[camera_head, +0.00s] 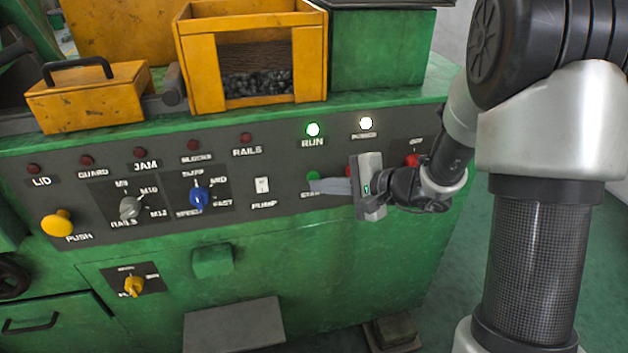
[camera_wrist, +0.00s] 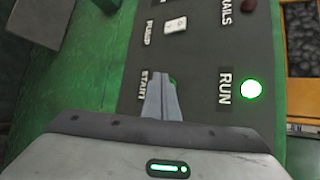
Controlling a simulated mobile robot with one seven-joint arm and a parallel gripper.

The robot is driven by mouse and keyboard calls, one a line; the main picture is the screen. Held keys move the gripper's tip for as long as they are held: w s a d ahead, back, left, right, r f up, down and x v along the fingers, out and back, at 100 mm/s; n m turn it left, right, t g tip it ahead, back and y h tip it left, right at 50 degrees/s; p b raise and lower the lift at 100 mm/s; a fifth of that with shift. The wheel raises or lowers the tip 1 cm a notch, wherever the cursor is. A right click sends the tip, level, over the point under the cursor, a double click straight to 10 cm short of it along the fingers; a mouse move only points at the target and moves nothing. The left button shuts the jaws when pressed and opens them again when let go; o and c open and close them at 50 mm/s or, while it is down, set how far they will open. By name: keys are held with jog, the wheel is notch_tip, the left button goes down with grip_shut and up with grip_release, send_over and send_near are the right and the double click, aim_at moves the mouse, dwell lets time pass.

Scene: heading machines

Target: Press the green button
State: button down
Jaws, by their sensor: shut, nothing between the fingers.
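The green button (camera_head: 313,176) sits above the START label on the dark control panel (camera_head: 283,207). In the wrist view the shut fingers (camera_wrist: 172,78) cover most of the button, and only a sliver of green (camera_wrist: 173,81) shows beside the tips. I cannot tell for certain whether the tips touch it.
The green RUN lamp (camera_head: 313,129) and the white POWER lamp (camera_head: 366,123) are lit. A white PUMP switch (camera_head: 262,185) is left of the button. A red knob (camera_head: 411,160) is to the right, near my wrist. A yellow bin (camera_head: 250,60) stands on top.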

jog(key=shift+s, duration=0.1)
jog(key=s+b, duration=0.1)
jog(key=s, duration=0.1)
jog(key=s+d, duration=0.1)
jog(key=s+b, duration=0.1)
jog(key=s, duration=0.1)
jog(key=shift+s+d+b, duration=0.3)
jog(key=shift+d+b, duration=0.05)
dwell(0.4)
